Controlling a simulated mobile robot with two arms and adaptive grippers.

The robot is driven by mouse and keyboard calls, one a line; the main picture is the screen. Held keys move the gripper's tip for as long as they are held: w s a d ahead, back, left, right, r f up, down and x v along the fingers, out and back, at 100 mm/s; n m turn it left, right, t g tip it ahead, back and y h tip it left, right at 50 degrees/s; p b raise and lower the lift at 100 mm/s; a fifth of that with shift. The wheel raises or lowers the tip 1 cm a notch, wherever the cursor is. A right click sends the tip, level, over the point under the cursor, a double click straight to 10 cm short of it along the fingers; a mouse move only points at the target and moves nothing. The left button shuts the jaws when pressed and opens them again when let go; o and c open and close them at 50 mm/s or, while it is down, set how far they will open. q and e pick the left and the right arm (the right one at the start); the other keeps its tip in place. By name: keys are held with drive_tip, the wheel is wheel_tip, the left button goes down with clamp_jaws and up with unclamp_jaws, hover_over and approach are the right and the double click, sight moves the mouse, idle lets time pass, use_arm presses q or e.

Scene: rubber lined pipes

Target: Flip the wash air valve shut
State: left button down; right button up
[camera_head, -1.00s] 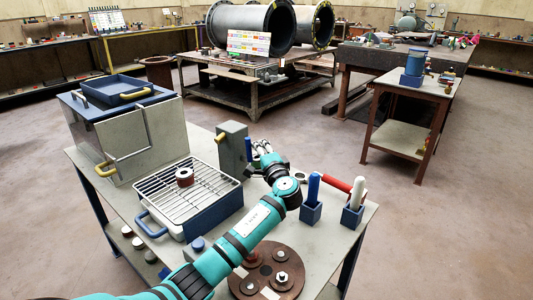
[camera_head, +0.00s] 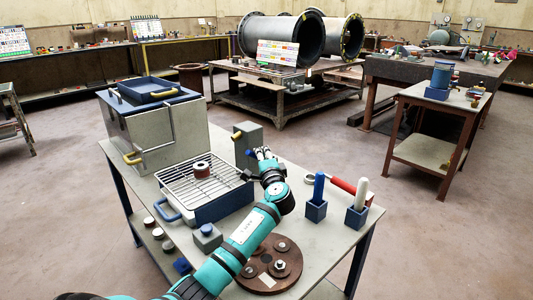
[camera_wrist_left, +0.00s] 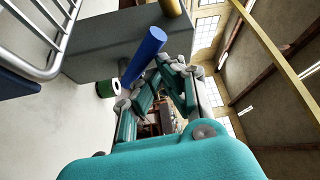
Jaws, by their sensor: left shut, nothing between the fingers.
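A grey box (camera_head: 247,140) stands at the back of the bench, with a yellow handle (camera_head: 236,135) and a blue lever (camera_head: 249,153) on it. I take the blue lever as the wash air valve's; no label is readable. In the left wrist view the blue lever (camera_wrist_left: 146,56) slants beside the grey box (camera_wrist_left: 105,45), near a small green fitting (camera_wrist_left: 105,88). My left gripper (camera_head: 263,153) is shut and empty, right beside the lever; contact cannot be told. The gripper also shows in the left wrist view (camera_wrist_left: 158,78). My right gripper is not in view.
A wire rack on a blue tray (camera_head: 218,207) is left of my arm, with a lidded grey box (camera_head: 150,130) behind it. Two blue holders (camera_head: 316,210) (camera_head: 357,217) with upright handles stand right. A brown round plate (camera_head: 265,282) lies in front.

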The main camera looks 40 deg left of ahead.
use_arm(q)
drive_tip(key=shift+s+f, duration=0.35)
drive_tip(key=shift+s, duration=0.05)
drive_tip(key=shift+f, duration=0.1)
drive_tip(key=shift+s, duration=0.15)
idle(1.0)
idle(0.6)
wheel_tip(320, 180, up, 10)
idle(0.4)
idle(0.5)
